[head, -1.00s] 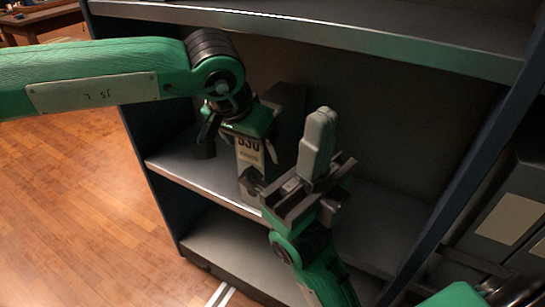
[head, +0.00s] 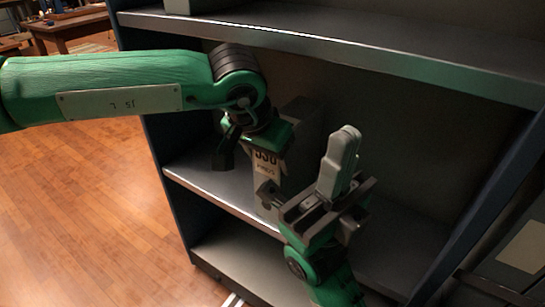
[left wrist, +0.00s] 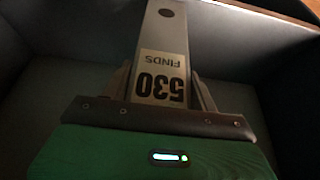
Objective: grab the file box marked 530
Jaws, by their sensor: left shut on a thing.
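The grey file box marked 530 (head: 267,172) stands upright at the front of the middle shelf, with its label facing out. In the left wrist view the label (left wrist: 160,77) appears upside down and reads 530 FINDS. My left gripper (head: 262,135) is over the box's upper front, and its fingers are shut on it, one on each side in the left wrist view (left wrist: 160,85). My right gripper (head: 342,150) is in front of the shelf, just right of the box, with its grey fingers together and nothing seen between them.
The shelf unit's middle board (head: 215,193) is mostly bare. An upper board (head: 330,45) runs above my left arm. A dark side panel (head: 480,205) bounds the shelf on the right. Wooden floor (head: 95,210) lies open at left, with a table (head: 75,28) far back.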

